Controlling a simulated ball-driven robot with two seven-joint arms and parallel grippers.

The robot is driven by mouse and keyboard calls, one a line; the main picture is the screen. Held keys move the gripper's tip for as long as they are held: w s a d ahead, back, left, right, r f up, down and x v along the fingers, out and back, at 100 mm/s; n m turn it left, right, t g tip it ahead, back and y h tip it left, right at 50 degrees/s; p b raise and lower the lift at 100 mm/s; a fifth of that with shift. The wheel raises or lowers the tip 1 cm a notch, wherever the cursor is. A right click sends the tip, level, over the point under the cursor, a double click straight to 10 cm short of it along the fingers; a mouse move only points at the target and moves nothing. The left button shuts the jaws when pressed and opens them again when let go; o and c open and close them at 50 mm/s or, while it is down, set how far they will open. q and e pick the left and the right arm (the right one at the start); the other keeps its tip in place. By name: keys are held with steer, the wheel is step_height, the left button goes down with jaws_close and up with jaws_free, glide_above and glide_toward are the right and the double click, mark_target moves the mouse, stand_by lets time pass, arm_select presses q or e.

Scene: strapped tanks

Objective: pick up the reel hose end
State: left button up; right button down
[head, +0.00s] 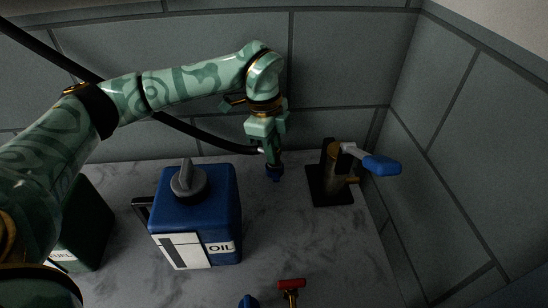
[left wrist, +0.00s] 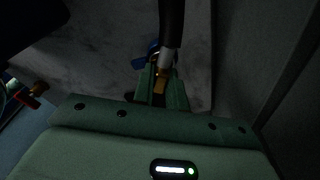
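The reel hose is black and runs in the air from the upper left in the head view. Its end (head: 258,150), a pale and brass fitting, is at the fingers of my left gripper (head: 273,160). In the left wrist view the hose end (left wrist: 163,72) lies between the two green fingers (left wrist: 161,90), which look shut on it. A small dark blue part (head: 275,172) shows just below the fingertips; I cannot tell what it belongs to. My right gripper is not in view.
A blue oil can (head: 222,190) stands left of my gripper. A post with a blue lever (head: 381,166) stands to the right near the wall. A red-handled valve (head: 291,284) is in front, and a dark fuel can (head: 88,228) at left. Bare marble lies between.

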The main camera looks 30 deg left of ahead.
arm_select(q)
jaws_close()
